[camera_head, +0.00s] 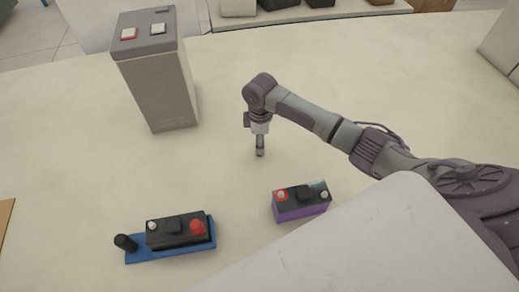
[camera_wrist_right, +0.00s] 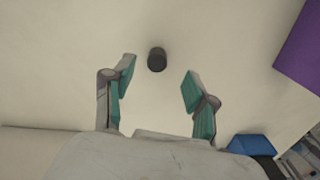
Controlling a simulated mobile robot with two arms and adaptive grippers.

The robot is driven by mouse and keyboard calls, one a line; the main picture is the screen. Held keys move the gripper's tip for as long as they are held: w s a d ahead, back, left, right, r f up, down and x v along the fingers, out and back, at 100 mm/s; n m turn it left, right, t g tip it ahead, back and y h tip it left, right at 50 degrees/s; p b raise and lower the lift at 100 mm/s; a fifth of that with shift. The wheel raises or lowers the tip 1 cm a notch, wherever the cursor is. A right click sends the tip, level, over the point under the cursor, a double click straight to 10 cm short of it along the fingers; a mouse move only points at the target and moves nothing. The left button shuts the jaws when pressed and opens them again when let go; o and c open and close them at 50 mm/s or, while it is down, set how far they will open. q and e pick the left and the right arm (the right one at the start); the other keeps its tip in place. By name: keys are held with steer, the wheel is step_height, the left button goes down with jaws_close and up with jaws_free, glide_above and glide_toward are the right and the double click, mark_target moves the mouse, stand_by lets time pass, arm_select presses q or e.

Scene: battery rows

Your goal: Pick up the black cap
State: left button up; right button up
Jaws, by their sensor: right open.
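The black cap (camera_wrist_right: 157,59) is a small, dark, round piece on the pale tabletop in the right wrist view. It lies in the gap between my right gripper's fingertips (camera_wrist_right: 158,75), a little beyond them and not touching either. The fingers are apart with teal pads and hold nothing. In the head view my right gripper (camera_head: 260,150) points down at the middle of the table. I cannot make out the cap clearly beneath it there. My left gripper is not in view.
A black battery (camera_head: 180,229) with red and white terminals sits on a blue tray (camera_head: 145,256) with a black post (camera_head: 124,242). A purple-and-black battery (camera_head: 301,205) stands right of it. A tall grey battery (camera_head: 160,85) stands at the back left.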

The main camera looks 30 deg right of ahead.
step_height(320, 180, down, 5)
steer(key=shift+w+d+r+p, duration=0.1)
steer(key=shift+p, duration=0.35)
steer(key=c, duration=0.9)
